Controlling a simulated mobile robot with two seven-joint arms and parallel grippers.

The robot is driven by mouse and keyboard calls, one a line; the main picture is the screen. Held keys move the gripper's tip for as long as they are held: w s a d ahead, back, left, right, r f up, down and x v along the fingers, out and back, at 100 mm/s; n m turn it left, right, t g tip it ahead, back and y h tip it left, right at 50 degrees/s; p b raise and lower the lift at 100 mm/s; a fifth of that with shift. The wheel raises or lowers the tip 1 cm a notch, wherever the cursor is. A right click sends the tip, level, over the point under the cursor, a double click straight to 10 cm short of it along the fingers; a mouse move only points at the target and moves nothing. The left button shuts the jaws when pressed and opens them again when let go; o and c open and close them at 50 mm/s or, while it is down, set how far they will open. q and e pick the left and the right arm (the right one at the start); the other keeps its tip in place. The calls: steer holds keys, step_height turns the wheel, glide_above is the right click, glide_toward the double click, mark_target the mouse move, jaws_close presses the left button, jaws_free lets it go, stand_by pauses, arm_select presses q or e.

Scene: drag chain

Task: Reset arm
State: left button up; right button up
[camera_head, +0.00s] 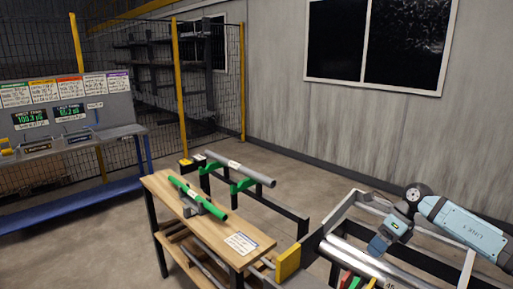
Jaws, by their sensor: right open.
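My right arm comes in from the right edge. Its light blue and dark gripper (377,248) is low at the right, over the metal rollers of a frame. Its fingers are small in the picture, and they look open and empty. My left gripper is not in view. A grey tube (243,169) lies on green holders on a dark rail behind the wooden table. A green bar (198,197) with a grey block under it lies on the wooden table (165,190). My right gripper is well apart from both.
The metal roller frame (345,208) with a yellow end pad (288,262) stands beside the table. A workbench (115,133) with displays and labels is at the left. A mesh fence (222,75) stands behind. Floor between bench and table is clear.

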steer(key=s+a+f+m+t+y+b, duration=0.1)
steer(key=s+a+f+m+t+y, duration=0.25)
steer(key=a, duration=0.45)
steer(key=s+a+f+m+t+y+b, duration=0.25)
steer(key=s+a+m+y, duration=0.2)
steer(key=a, duration=0.45)
steer(key=s+a+f+m+t+y+b, duration=0.1)
steer(key=s+a+f+m+t+y, duration=0.3)
steer(key=a, duration=0.4)
arm_select(q)
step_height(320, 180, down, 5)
steer(key=b, duration=0.4)
arm_select(e)
steer(key=s+d+f+m+t+h, duration=0.1)
steer(key=s+d+f+m+h, duration=0.1)
steer(key=s+f+m+h, duration=1)
steer(key=s+d+f+m+h, duration=0.3)
steer(key=s+f+m, duration=0.45)
steer(key=m, duration=1.05)
arm_select(q)
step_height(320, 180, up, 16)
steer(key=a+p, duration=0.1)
steer(key=p, duration=1.9)
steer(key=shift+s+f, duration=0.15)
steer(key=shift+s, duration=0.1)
arm_select(e)
step_height(320, 180, up, 15)
steer(key=shift+s+d, duration=0.35)
steer(key=shift+d, duration=0.1)
